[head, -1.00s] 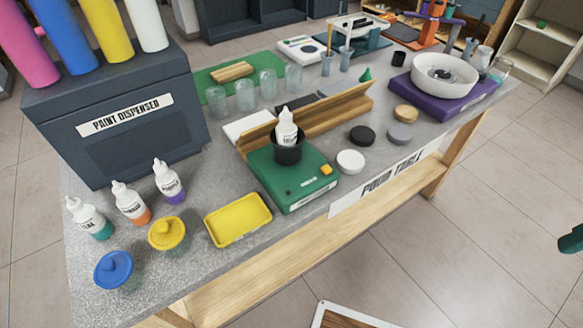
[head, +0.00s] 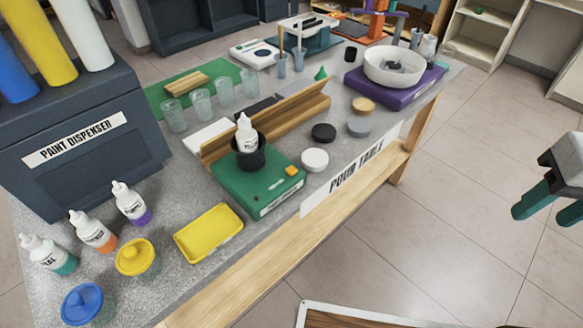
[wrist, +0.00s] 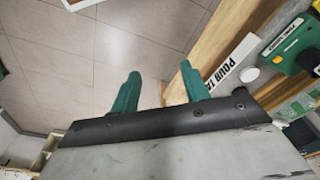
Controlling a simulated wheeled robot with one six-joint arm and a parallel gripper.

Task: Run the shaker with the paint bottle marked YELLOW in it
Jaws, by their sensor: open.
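The green shaker (head: 258,186) stands on the table with an orange button (head: 292,170) on its top front corner. It also shows at the right of the wrist view (wrist: 296,38). A white bottle (head: 246,135) stands upright in the shaker's black cup (head: 248,157). Its label is too small to read for certain, and its lower part is hidden in the cup. My gripper (head: 545,206) is at the right edge of the head view, over the floor and well apart from the shaker. Its green fingers (wrist: 160,92) are apart with nothing between them.
Bottles with teal (head: 50,256), orange (head: 95,233) and purple (head: 132,205) bases stand at the front left. A yellow tray (head: 208,236), a yellow-lidded jar (head: 135,259) and a white disc (head: 315,160) sit near the shaker. A wooden rail (head: 290,112) runs behind it.

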